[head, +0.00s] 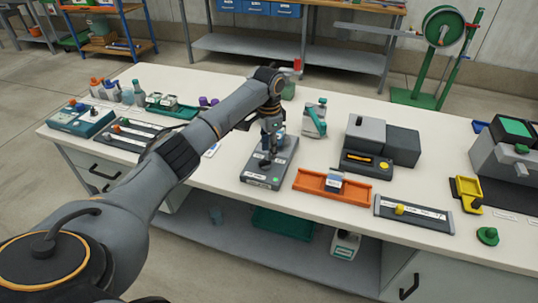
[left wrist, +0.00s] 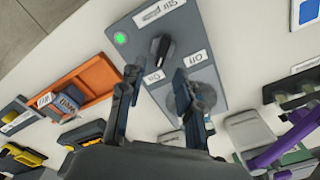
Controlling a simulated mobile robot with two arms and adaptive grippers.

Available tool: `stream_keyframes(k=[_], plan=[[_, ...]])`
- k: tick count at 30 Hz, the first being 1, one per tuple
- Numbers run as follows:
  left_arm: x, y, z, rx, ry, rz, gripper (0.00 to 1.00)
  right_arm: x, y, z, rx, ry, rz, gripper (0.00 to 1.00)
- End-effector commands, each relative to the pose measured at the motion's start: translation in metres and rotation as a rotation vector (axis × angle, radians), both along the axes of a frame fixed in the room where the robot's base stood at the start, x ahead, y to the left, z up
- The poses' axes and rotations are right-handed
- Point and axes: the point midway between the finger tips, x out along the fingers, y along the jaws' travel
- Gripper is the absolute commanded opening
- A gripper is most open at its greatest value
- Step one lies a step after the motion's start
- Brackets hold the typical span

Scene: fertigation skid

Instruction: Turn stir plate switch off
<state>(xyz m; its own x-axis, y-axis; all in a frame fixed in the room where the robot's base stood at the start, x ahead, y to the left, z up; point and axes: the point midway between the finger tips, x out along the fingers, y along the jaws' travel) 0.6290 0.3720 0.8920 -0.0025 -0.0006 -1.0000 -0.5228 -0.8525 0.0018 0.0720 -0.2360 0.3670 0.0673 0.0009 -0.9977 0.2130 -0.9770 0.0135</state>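The grey stir plate (head: 284,168) stands near the middle of the white bench in the head view. In the left wrist view, its panel (left wrist: 205,85) has a "Stir" label, a lit green lamp (left wrist: 120,38) and a black rotary switch (left wrist: 160,48). The "On" and "Off" labels (left wrist: 195,58) lie beside the switch; I cannot tell surely which one its pointer faces. My left gripper (left wrist: 163,85) is open and empty over the panel, its fingers apart and short of the switch in the picture. It also shows above the plate in the head view (head: 268,147). My right gripper is not in view.
An orange tray (head: 308,181) and a grey slider unit (head: 425,217) lie right of the plate. Several bottles and boxes are at left.

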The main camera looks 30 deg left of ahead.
Motion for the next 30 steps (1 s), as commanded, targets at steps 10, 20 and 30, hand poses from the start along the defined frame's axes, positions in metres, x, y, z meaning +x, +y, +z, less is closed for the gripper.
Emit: stream_keyframes(k=[10,20,30], plan=[[0.000,0.000,-0.036,0.001,0.001,0.001,0.34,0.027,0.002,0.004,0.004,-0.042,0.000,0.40],[0.000,0.000,-0.038,0.001,-0.001,0.000,0.24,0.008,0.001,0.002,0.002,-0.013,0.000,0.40],[0.000,0.000,-0.037,0.000,-0.001,0.002,0.00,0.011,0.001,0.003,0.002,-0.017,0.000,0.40]])
